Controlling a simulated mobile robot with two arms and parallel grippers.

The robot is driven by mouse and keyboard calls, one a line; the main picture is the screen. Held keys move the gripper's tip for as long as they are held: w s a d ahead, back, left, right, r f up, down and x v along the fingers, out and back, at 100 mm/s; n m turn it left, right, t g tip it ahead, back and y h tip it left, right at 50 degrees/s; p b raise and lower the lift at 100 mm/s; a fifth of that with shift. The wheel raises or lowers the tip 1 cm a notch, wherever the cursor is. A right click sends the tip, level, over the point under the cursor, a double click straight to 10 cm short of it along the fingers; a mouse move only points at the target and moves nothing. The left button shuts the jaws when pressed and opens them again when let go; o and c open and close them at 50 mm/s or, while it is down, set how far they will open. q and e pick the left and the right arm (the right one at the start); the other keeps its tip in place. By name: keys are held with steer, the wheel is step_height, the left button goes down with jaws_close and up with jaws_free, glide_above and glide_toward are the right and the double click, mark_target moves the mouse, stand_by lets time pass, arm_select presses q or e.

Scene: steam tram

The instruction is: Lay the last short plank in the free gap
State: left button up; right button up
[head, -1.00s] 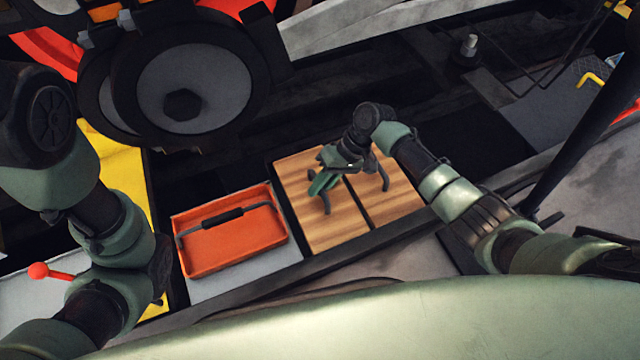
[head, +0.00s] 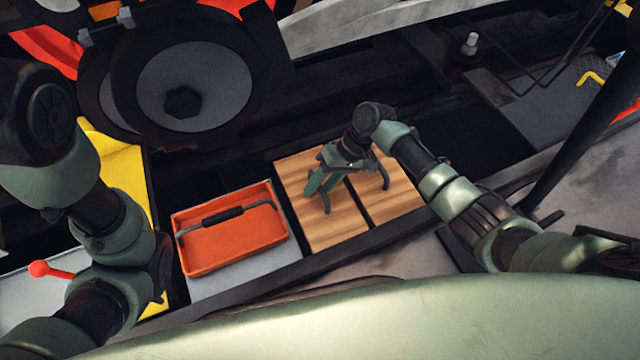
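Two short wooden planks lie side by side, a left plank (head: 338,235) and a right plank (head: 400,200), with a narrow dark line between them. My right gripper (head: 354,192) is open above them. One finger is over the left plank and the other over the right plank. No plank shows between the fingers, and I cannot tell whether the fingertips touch the wood. The gripper hides part of both planks. My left arm comes in from the left, but its gripper does not show clearly.
An orange tray with a dark handle (head: 232,232) stands left of the planks on a grey plate (head: 245,275). A dark rail (head: 335,255) runs along their near side. A red-knobbed lever (head: 38,269) is at far left. Large round dark machinery (head: 205,80) stands behind.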

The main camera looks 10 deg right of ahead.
steer(key=p+v, duration=0.5)
steer(key=v, duration=0.2)
steer(key=shift+d+r+p, duration=0.3)
steer(key=shift+r+p, duration=0.05)
steer(key=shift+p, duration=0.05)
stand_by(0.3)
